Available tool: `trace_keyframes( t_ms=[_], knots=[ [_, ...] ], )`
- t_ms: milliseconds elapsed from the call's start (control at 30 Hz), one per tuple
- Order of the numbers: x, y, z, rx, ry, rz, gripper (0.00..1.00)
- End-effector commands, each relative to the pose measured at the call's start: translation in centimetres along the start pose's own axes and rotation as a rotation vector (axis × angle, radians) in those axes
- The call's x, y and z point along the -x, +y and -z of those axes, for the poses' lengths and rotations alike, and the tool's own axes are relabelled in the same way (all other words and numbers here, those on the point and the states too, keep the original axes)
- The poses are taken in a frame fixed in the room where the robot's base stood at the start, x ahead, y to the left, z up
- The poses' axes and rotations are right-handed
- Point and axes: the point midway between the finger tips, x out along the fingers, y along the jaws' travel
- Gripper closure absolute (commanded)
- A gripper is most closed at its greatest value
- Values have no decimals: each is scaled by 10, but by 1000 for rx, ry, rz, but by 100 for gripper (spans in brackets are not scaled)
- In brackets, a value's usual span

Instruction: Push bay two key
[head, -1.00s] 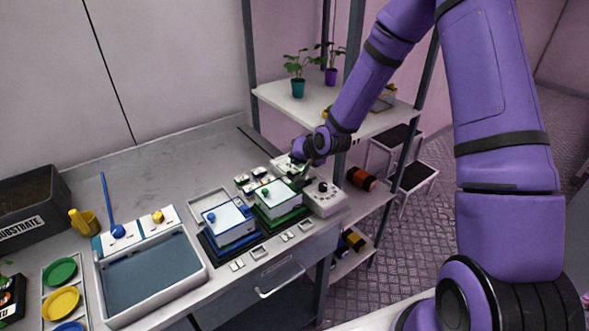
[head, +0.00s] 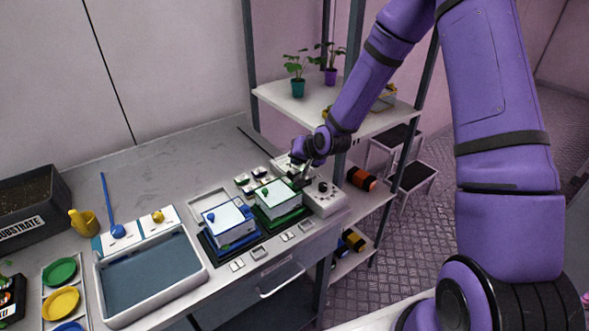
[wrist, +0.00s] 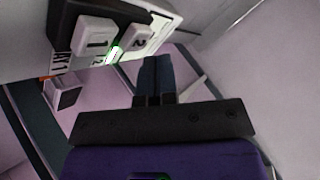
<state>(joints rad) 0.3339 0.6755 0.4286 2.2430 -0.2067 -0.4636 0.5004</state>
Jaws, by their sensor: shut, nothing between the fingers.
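A dark key panel shows in the wrist view with a white key marked 1 (wrist: 95,37) and a white key marked 2 (wrist: 134,38). A small green lamp (wrist: 115,55) glows between them, beside partly hidden bay lettering. My gripper (wrist: 157,62) is shut and empty, its dark fingertips close beside key 2. I cannot tell whether they touch it. In the head view my gripper (head: 301,181) is low over the bench's right end, between the green-based box (head: 278,203) and the white control box (head: 325,198). The keys are hidden there.
A blue-based box (head: 231,222) stands left of the green one, with small white switches (head: 258,252) in front. A large tray (head: 103,286) sits farther left. Shelving with potted plants (head: 297,87) rises behind my arm.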

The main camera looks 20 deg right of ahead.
Motion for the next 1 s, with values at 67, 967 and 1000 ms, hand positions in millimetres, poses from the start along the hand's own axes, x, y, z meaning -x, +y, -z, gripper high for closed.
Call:
trace_keyframes(
  t_ms=[67, 967, 1000],
  knots=[
    [0, 0, 0, 0, 0, 0, 100],
    [-6, 5, -4, 0, 0, 0, 100],
    [-6, 5, -4, 0, 0, 0, 100]
  ],
)
